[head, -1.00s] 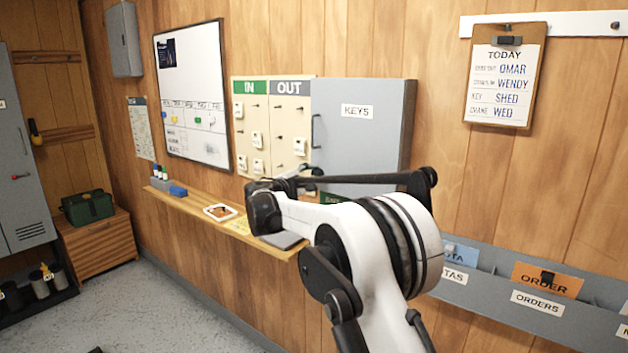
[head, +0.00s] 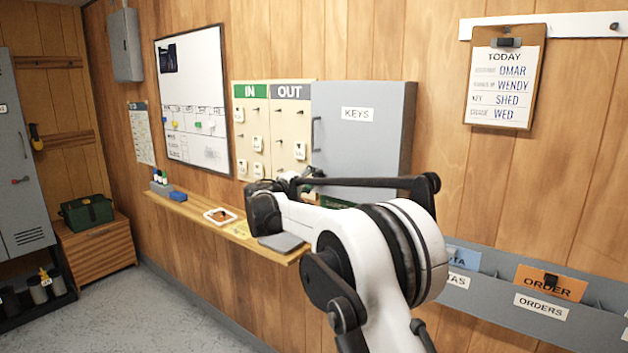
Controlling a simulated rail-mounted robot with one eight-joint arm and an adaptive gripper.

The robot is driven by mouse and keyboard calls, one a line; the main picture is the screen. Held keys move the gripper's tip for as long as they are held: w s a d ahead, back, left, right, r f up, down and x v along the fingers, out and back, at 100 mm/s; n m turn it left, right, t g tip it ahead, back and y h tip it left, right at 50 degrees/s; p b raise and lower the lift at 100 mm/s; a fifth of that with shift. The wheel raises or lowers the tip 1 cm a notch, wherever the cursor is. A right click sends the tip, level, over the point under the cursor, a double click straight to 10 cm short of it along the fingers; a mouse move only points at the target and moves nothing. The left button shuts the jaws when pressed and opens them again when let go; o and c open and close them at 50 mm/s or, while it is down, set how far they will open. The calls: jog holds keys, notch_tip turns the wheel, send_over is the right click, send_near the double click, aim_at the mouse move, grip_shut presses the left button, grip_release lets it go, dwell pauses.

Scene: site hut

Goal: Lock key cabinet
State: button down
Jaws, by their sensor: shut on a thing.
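The grey key cabinet (head: 362,145), labelled KEYS, is on the wood-panelled wall. Its door looks shut, with a dark handle at its left edge. My gripper (head: 296,181) is at the cabinet's lower left corner, in front of the wall. My arm crosses in front of the cabinet's lower edge. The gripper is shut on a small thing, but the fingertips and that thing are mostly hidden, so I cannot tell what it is. The cabinet's lock and any key in it cannot be made out.
An IN/OUT board (head: 270,125) with tags on hooks adjoins the cabinet's left side. Below runs a narrow wooden shelf (head: 196,208) with a white-framed item (head: 220,216) and marker pens. Grey document pockets (head: 470,285) are at the lower right, below a clipboard (head: 506,80).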

dwell(0.5)
jog(key=c, duration=1.4)
grip_release()
jog(key=v, duration=1.2)
